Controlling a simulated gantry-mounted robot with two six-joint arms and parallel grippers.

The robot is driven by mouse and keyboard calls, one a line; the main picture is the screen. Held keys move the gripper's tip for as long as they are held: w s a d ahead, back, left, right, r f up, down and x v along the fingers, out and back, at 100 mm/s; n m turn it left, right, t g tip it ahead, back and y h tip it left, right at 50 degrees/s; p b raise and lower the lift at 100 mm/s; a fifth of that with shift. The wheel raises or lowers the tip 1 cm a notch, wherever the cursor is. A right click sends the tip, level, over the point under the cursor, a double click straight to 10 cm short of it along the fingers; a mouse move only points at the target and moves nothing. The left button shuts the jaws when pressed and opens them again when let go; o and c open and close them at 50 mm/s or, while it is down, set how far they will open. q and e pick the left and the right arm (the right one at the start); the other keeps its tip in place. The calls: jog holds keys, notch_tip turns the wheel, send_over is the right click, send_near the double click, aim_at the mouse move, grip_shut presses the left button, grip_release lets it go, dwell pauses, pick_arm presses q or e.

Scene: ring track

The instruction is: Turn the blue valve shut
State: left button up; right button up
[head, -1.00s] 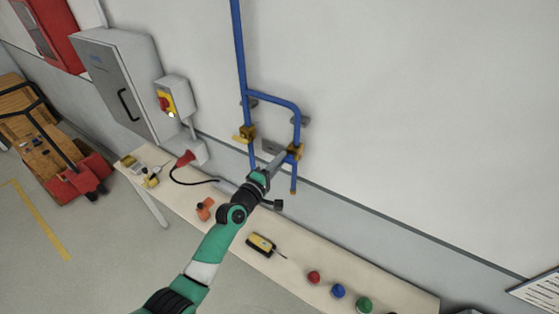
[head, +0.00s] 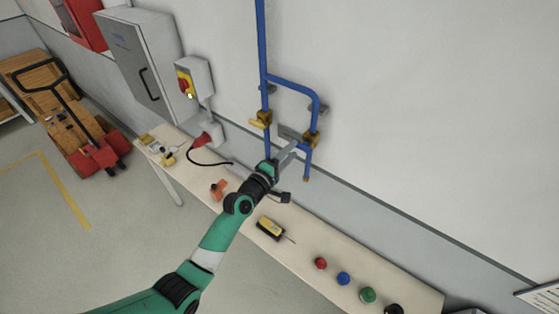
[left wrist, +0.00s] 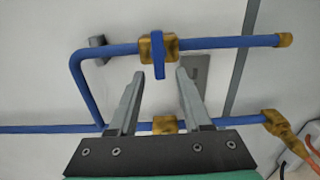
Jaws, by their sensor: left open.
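The blue valve is a brass body (head: 310,138) on the right branch of the blue pipe in the head view. In the left wrist view its blue handle (left wrist: 158,58) lies across the pipe branch, in front of the brass body (left wrist: 146,47). My left gripper (head: 293,152) is open at the valve in the head view. In the left wrist view its fingertips (left wrist: 160,73) appear on either side of the handle's lower end, with gaps. I cannot tell whether the tips reach the handle in depth. My right gripper is not in view.
Another brass valve (head: 261,120) is on the left pipe. A workbench (head: 330,240) below holds a yellow device (head: 271,227) and several coloured knobs. A wall switch box (head: 192,78) and grey cabinet (head: 135,50) are to the left. A cart (head: 95,150) stands on the floor.

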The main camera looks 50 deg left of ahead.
pick_arm(q)
jog(key=v, duration=0.9)
jog(key=shift+p, duration=0.3)
jog(key=shift+d+r, duration=0.1)
